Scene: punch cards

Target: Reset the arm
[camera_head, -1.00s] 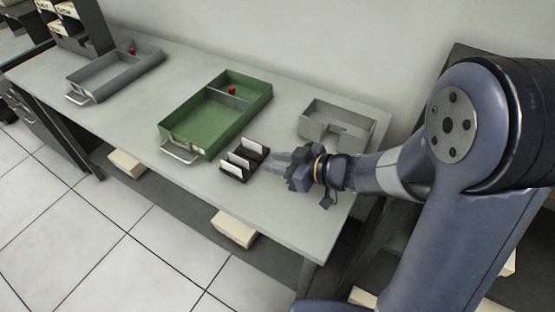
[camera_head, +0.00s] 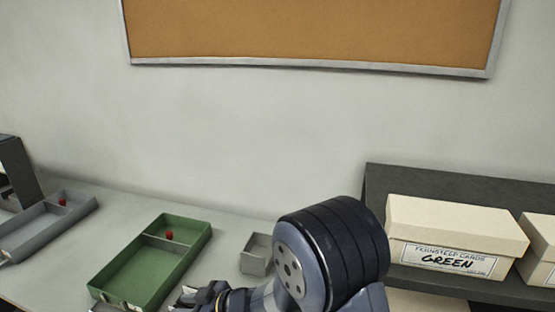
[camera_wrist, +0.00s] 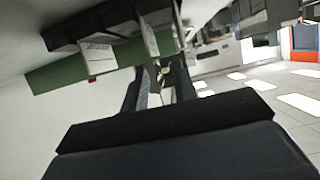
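My arm reaches in from the lower right of the head view. My gripper (camera_head: 203,296) shows only partly at the bottom edge, to the right of the green tray's near end. In the wrist view, its two dark fingers (camera_wrist: 160,84) stand apart with a gap between them, and I see nothing held. The wrist view looks upside down. In it, a black card holder (camera_wrist: 105,27) with white cards (camera_wrist: 99,58) lies beyond the fingertips, apart from them as far as I can tell. The holder is out of the head view.
A green tray (camera_head: 186,258) and a grey tray (camera_head: 78,213), each with a red object in it, lie on the table. A small grey box (camera_head: 254,262) stands beside my arm. A box labelled GREEN (camera_head: 455,238) sits on a dark shelf at right. A corkboard (camera_head: 310,30) hangs above.

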